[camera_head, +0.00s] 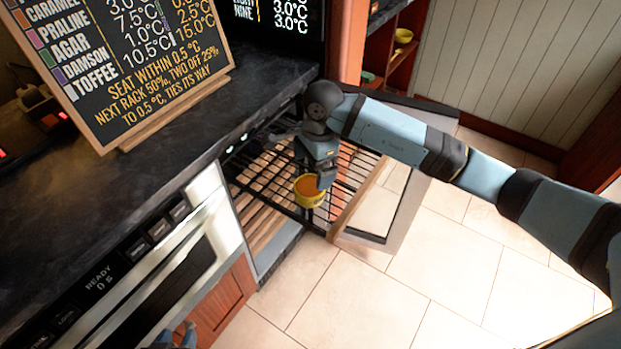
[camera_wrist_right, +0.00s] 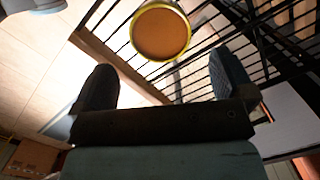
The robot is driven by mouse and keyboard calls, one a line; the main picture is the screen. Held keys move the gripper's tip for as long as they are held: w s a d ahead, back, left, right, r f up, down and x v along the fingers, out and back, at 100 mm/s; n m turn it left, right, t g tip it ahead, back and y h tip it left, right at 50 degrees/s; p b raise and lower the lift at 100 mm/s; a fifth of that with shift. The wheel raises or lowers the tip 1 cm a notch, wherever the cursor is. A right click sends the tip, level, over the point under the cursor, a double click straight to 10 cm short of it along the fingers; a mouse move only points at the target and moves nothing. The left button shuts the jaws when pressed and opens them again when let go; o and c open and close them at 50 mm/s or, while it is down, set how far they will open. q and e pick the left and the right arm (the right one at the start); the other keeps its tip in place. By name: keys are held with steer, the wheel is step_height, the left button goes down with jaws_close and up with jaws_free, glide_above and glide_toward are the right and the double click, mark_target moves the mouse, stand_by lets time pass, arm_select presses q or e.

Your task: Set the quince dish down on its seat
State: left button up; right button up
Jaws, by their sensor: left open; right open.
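A small round yellow dish (camera_head: 309,191) with an orange-brown filling sits on the black wire rack (camera_head: 345,196) of the pulled-out drawer. No label shows on it, so I cannot read whether it is the quince dish. It also shows in the right wrist view (camera_wrist_right: 160,34), upright over the bars. My right gripper (camera_head: 324,184) is pointing down just beside and over the dish. In the right wrist view its two fingers (camera_wrist_right: 163,80) are wide apart with nothing between them, and the dish lies beyond their tips. My left gripper (camera_head: 180,338) shows only partly at the bottom edge.
A chalkboard (camera_head: 130,60) with temperatures and seating rules stands on the dark counter (camera_head: 110,195). An oven front (camera_head: 165,265) is below it. The drawer's framed front (camera_head: 400,205) projects over the tiled floor (camera_head: 350,300). Another yellow bowl (camera_head: 403,36) is on a back shelf.

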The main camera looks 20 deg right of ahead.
steer(key=r, duration=0.4)
steer(key=shift+d+r, duration=0.25)
steer(key=shift+d, duration=0.05)
